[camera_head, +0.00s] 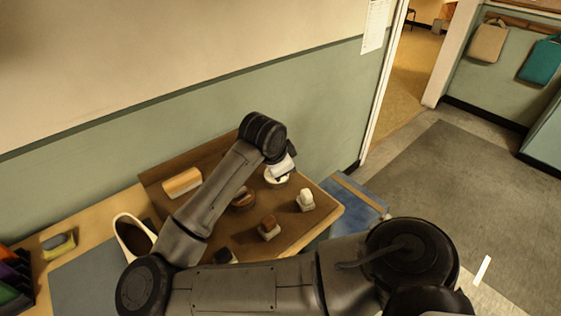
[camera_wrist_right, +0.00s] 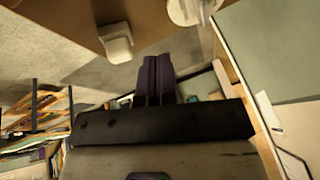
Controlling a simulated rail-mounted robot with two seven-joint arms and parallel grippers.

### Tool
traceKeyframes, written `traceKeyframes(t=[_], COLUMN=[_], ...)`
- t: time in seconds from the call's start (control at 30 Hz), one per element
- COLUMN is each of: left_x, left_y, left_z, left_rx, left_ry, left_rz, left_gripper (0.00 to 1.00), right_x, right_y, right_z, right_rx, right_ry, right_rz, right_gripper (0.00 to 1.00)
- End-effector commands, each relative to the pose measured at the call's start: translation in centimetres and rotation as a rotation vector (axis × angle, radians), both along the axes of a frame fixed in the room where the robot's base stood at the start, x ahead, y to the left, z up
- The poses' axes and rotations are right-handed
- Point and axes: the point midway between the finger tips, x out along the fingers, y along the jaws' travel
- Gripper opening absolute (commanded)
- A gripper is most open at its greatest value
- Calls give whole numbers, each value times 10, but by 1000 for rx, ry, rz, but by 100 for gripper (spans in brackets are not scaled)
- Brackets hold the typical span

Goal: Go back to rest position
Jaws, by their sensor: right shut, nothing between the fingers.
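My right arm reaches over the brown board (camera_head: 318,222), with its wrist above the far right part. My right gripper (camera_wrist_right: 157,62) shows in the right wrist view as two dark fingers pressed together with nothing between them. In the head view its fingers are mostly hidden by the wrist. Below it is a round white piece (camera_head: 276,178), which also shows at the top of the right wrist view (camera_wrist_right: 186,10). A small white block (camera_head: 305,200) stands to its right, apart from the gripper. My left gripper is not in view.
The board also holds a tan block (camera_head: 182,182), a round brown piece (camera_head: 243,199) and a brown-topped block (camera_head: 268,229). An oval pale dish (camera_head: 121,227) and a coloured rack (camera_head: 14,285) are at left. A blue surface (camera_head: 358,205) adjoins the board's right; open floor (camera_head: 450,185) lies beyond.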

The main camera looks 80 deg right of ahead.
Motion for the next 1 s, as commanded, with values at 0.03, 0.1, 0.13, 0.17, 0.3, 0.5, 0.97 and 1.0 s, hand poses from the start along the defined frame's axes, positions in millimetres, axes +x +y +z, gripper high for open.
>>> traceKeyframes(t=[0.03,0.1,0.13,0.17,0.3,0.5,0.97,1.0], left_x=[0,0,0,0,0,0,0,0], left_y=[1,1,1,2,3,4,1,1], left_z=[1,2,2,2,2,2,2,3], left_rx=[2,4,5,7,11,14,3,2], left_ry=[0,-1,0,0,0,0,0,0], left_rz=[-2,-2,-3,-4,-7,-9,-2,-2], left_gripper=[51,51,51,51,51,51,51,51], right_x=[-2,-4,-5,-6,-8,-9,-28,-37], right_y=[7,14,16,19,25,28,-1,-9], right_z=[3,6,7,7,10,11,31,41], right_rx=[0,-1,-1,0,0,0,-333,-438], right_ry=[0,1,1,1,1,1,-122,-131], right_rz=[3,5,7,9,13,13,-466,-548], right_gripper=[0,0,0,0,0,0,0,0])
